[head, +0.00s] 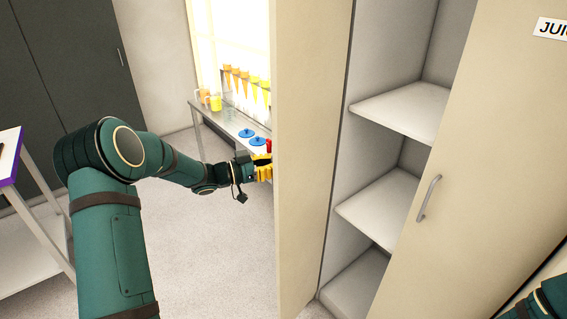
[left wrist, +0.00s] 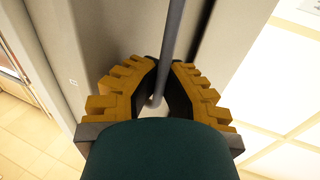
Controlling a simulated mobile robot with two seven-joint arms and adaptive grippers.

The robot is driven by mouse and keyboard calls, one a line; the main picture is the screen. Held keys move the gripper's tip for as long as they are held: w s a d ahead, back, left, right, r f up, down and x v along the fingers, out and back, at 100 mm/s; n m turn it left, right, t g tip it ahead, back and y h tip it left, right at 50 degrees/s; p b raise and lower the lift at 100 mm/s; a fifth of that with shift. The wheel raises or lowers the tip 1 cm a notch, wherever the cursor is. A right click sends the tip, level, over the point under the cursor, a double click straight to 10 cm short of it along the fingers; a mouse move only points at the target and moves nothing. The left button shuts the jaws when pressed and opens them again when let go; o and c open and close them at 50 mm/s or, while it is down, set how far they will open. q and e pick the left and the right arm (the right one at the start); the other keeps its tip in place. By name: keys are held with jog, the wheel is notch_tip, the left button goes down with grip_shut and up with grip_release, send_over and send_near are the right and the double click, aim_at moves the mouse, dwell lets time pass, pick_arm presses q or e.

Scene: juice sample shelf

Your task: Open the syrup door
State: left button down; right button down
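The tall cream cabinet door (head: 310,150) stands swung open, edge towards me, with its front facing left. No label shows on it, so I cannot read whether it is the syrup door. My left gripper (head: 266,168) is at its front side, fingertips partly hidden behind the door in the head view. In the left wrist view, a grey bar handle (left wrist: 171,40) runs between the yellow fingers of my left gripper (left wrist: 165,65), which are closed in around it. My right gripper is out of view; only a bit of that arm shows at lower right.
The opened compartment has empty pale shelves (head: 405,108). To its right a closed door (head: 470,180) has a grey handle (head: 428,198) and a label starting "JUI" (head: 551,28). Behind my left arm, a metal table (head: 228,118) holds yellow and orange vessels and blue lids. A white table (head: 25,235) stands at left.

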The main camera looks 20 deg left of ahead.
pick_arm(q)
jog(key=shift+w+a+g+p, duration=0.2)
jog(key=shift+a+g+p, duration=0.1)
jog(key=shift+a, duration=0.4)
jog(key=shift+h, duration=0.3)
jog(key=c, duration=1.1)
grip_release()
jog(key=shift+a, duration=0.1)
jog(key=shift+o, duration=0.2)
jog(key=shift+m, duration=0.3)
jog(key=v, duration=1.2)
jog(key=shift+s, duration=0.15)
